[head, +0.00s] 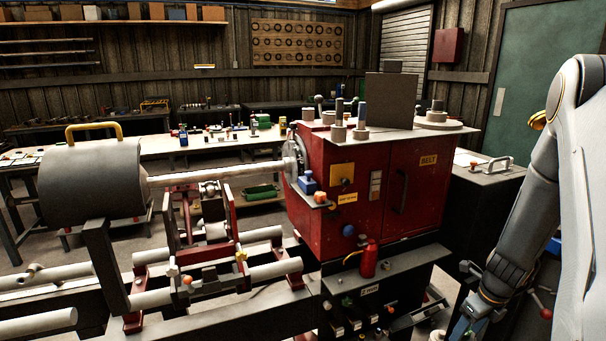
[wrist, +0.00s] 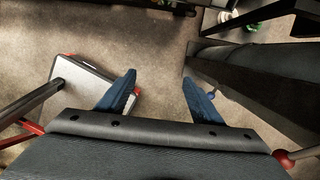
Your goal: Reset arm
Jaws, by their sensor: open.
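My arm hangs down at the right side of the head view. My gripper (wrist: 158,92) shows in the wrist view with its two blue fingers spread well apart. Nothing is between the fingers; bare floor shows there. In the head view the gripper (head: 464,329) is only partly visible at the bottom edge, to the right of the lathe. The lathe has a red headstock cabinet (head: 338,190), a long pale shaft (head: 215,174) and a grey cylinder (head: 90,186) with a yellow handle (head: 93,129).
A red bottle (head: 368,260) stands on the dark shelf below the cabinet. A dark cabinet (head: 480,200) stands beside my arm on its left. In the wrist view, a pale flat panel (wrist: 80,105) lies left of the fingers and a dark structure (wrist: 265,75) is close on the right.

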